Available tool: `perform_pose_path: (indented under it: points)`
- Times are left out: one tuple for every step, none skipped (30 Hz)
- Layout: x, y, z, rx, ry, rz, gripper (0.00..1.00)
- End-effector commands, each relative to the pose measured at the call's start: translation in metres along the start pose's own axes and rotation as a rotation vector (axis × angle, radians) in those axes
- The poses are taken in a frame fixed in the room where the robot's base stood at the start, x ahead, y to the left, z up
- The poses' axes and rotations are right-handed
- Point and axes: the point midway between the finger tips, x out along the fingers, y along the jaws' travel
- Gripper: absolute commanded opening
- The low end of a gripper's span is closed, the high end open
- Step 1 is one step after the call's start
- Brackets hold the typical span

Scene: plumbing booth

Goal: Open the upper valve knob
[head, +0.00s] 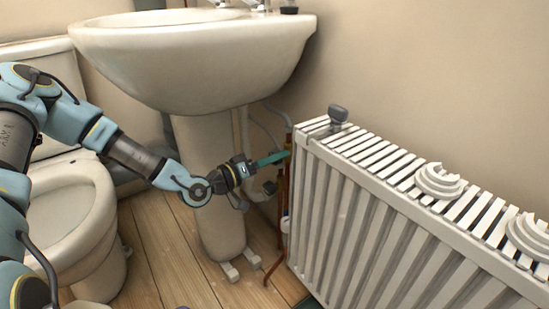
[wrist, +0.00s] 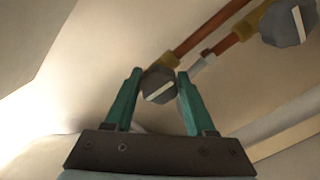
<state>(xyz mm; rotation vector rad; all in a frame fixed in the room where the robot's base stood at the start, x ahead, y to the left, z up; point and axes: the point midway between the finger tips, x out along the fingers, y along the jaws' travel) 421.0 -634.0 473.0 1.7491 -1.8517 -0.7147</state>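In the wrist view, a dark grey round knob (wrist: 159,86) with a pale bar across its face shows between the two teal fingertips of my gripper (wrist: 160,76). The fingers are apart, one on each side of the knob; I cannot tell whether they touch it. A second, similar knob (wrist: 287,22) is at the upper right. In the head view, my gripper (head: 271,160) reaches in beside the radiator's left end, at the pipes. A dark knob (head: 269,187) shows just below it there. The knob at my fingertips is hidden in that view; it appears to be the upper one.
The white radiator (head: 375,210) stands right of my gripper, with a grey cap (head: 338,113) and pale ring-shaped parts (head: 438,181) on top. The sink (head: 190,60) hangs above my forearm, its pedestal (head: 207,190) behind. A toilet (head: 75,205) is at left. Copper pipes (head: 283,190) run beside the radiator.

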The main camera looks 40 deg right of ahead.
Motion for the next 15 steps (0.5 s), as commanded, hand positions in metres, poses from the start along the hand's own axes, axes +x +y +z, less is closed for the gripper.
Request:
perform_pose_path:
  points:
    - [0.0001,0.0000,0.0001,0.000,0.000,0.000,0.62]
    - [0.0001,0.0001,0.0000,0.000,0.000,0.000,0.66]
    - [0.0001,0.0002,-0.0001,0.000,0.001,0.001,0.70]
    - [0.0001,0.0002,-0.0002,0.000,0.001,0.001,0.73]
    - [0.0001,0.0003,-0.0003,0.001,0.001,0.001,0.77]
    - [0.0001,0.0003,-0.0004,0.001,0.001,0.001,0.81]
    - [0.0002,0.0004,-0.0004,0.001,0.001,0.001,0.81]
    - [0.0002,0.0004,-0.0005,0.001,0.001,0.001,0.81]
    - [0.0002,0.0005,-0.0006,0.001,0.002,0.001,0.81]
    - [0.0002,0.0005,-0.0006,0.001,0.002,0.001,0.81]
    - [0.0002,0.0005,-0.0007,0.001,0.002,0.001,0.81]
    - [0.0001,0.0005,-0.0007,0.001,0.002,0.001,0.81]
    - [-0.0001,0.0006,-0.0008,0.001,0.002,0.001,0.81]
    - [-0.0009,0.0005,-0.0010,0.001,0.002,0.001,0.81]
    - [-0.0028,0.0006,-0.0012,0.001,0.002,0.001,0.81]
